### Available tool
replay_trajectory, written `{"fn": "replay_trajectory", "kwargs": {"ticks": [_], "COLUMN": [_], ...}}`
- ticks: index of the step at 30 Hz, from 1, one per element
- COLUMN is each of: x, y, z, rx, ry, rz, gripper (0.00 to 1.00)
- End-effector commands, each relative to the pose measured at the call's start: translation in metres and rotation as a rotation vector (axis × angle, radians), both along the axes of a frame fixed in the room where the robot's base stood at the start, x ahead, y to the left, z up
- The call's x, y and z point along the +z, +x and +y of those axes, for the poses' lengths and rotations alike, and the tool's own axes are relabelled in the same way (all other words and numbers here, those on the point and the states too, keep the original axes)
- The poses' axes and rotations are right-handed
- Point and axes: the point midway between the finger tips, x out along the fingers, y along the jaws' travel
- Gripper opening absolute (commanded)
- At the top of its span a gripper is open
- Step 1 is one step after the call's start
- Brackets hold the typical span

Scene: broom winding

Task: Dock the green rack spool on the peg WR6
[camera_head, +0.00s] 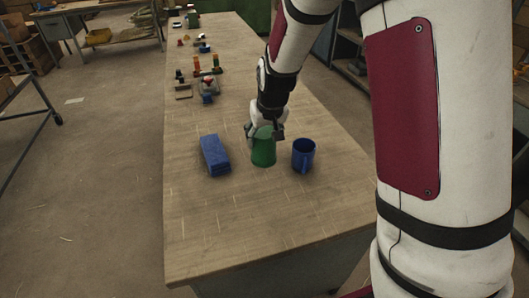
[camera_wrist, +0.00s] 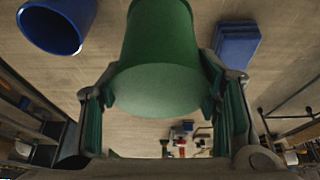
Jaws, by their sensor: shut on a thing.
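A green cylinder (camera_head: 263,150) stands on the wooden table in the head view, between a blue block and a blue mug. It fills the middle of the wrist view (camera_wrist: 158,60), with its pale green round end toward the camera. My gripper (camera_head: 265,130) is shut on this green cylinder from above, with one finger on each side. I cannot tell whether the cylinder touches the table. Small racks with coloured pieces (camera_head: 208,86) stand farther along the table. The peg WR6 and its label cannot be made out, and I cannot tell which small green piece there is a rack spool.
A blue block (camera_head: 215,155) lies left of the green cylinder, and a blue mug (camera_head: 303,155) stands close on its right. The front of the wooden table (camera_head: 240,230) is bare. More small items (camera_head: 203,47) sit toward the far end.

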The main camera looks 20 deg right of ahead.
Motion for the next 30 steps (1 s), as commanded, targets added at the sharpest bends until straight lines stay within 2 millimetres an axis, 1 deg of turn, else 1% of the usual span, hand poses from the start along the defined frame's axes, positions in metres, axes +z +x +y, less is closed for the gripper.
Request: {"fn": "replay_trajectory", "kwargs": {"ticks": [1,3,10,16,24,28,29,30], "x": [-0.010,-0.018,-0.034,-0.060,-0.062,-0.066,-0.065,-0.065], "y": [0.000,0.000,0.000,0.000,0.001,0.001,0.000,0.000], "z": [-0.001,-0.001,-0.001,-0.001,0.000,-0.001,-0.001,-0.001], "rx": [-0.002,-0.002,-0.001,-0.002,-0.001,-0.001,-0.001,-0.001], "ry": [0.000,0.000,0.000,0.000,0.000,-0.001,-0.001,-0.001], "rz": [0.003,0.001,-0.001,0.001,-0.002,-0.002,-0.001,-0.001], "gripper": [0.21,0.21,0.21,0.21,0.21,0.21,0.64,0.73]}}
